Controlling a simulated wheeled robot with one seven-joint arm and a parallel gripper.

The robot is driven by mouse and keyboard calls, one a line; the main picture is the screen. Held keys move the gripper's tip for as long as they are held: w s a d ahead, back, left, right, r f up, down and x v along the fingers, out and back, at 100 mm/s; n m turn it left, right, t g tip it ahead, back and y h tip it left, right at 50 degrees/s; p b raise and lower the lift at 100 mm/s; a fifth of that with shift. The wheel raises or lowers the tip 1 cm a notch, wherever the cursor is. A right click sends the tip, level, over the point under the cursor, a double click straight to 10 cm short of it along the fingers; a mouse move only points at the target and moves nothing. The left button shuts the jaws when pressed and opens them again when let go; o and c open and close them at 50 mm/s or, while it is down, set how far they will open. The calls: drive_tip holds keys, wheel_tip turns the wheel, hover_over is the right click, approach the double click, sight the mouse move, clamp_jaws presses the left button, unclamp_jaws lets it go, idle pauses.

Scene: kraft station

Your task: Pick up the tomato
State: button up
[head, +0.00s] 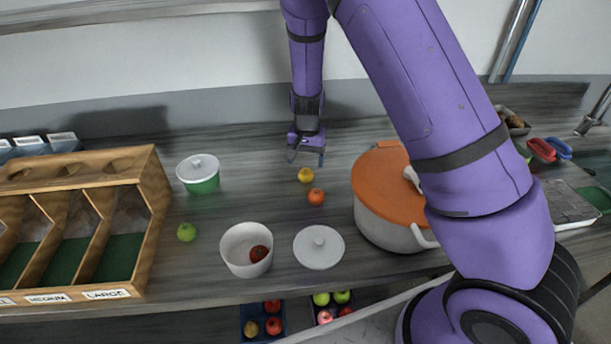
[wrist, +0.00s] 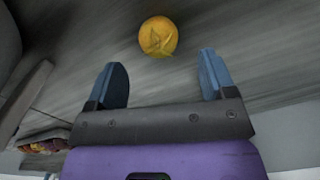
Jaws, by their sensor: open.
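A small round yellow fruit (head: 306,175) lies on the grey counter in the head view. In the wrist view it shows a star-shaped leafy top, like a yellow tomato (wrist: 158,30). An orange round fruit (head: 316,197) lies just in front of it; its kind is unclear. A dark red round thing (head: 259,253), possibly a tomato, sits inside a white open pot (head: 232,262). My gripper (head: 306,158) is open and empty, behind and above the yellow fruit. In the wrist view the yellow fruit is beyond the gap between my blue fingertips (wrist: 162,75), not touching them.
A large orange-lidded pot (head: 385,190) stands to the right, partly behind my arm. A wooden sorting box (head: 150,190) is at left. Fruit crates (head: 263,337) sit below the counter.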

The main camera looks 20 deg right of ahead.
sight(306, 170)
drive_tip(key=shift+f, duration=2.65)
drive_tip(key=shift+c, duration=0.4)
drive_tip(key=c, duration=0.9)
